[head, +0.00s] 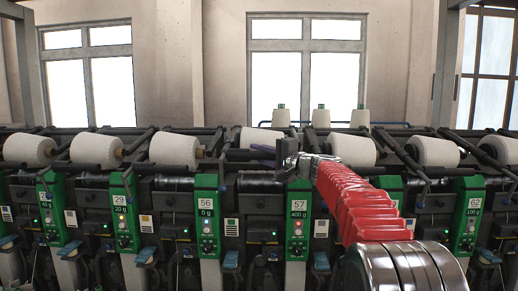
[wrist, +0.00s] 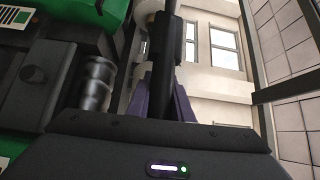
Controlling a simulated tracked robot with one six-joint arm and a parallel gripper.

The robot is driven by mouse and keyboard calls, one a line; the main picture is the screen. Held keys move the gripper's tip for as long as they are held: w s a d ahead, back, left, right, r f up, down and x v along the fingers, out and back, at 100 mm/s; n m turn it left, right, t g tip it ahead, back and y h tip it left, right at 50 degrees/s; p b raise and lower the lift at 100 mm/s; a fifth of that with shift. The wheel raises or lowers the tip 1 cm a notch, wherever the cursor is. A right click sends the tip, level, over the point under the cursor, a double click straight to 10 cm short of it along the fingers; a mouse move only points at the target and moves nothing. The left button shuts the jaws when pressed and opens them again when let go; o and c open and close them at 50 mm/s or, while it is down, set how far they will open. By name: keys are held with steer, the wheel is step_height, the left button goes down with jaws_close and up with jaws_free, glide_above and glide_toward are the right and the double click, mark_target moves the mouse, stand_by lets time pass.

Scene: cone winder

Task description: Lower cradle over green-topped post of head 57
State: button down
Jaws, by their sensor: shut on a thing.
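The green-topped post of head 57 (head: 298,218), labelled 57 and 400 g, stands at the middle of the machine row in the head view. My gripper (head: 264,150) is above and a little left of it, with purple fingers pointing left. In the wrist view my gripper (wrist: 168,88) has its fingers on both sides of a dark bar, the cradle handle (wrist: 173,60), and is shut on it. In the head view the dark cradle (head: 238,155) appears raised to cone height, left of the fingers. Its far parts blend with other dark bars.
Head 56's green post (head: 206,215) stands to the left and head 62's (head: 467,215) at the right. White cones (head: 175,149) line the machine top. Three cones stand upright behind, including one at the right (head: 360,117). My red-sleeved arm hides part of the row.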

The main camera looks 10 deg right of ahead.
steer(key=shift+n+t+y, duration=0.3)
steer(key=shift+n+t, duration=0.1)
steer(key=shift+n, duration=0.2)
steer(key=f, duration=0.4)
steer(key=shift+w+d+f, duration=0.1)
steer(key=shift+w+f, duration=0.05)
steer(key=shift+w, duration=0.2)
steer(key=c, duration=1.6)
jaws_free()
steer(key=v, duration=1.3)
steer(key=shift+s+d+f, duration=0.2)
steer(key=shift+s+d, duration=0.05)
steer(key=shift+s, duration=0.05)
steer(key=shift+c, duration=0.2)
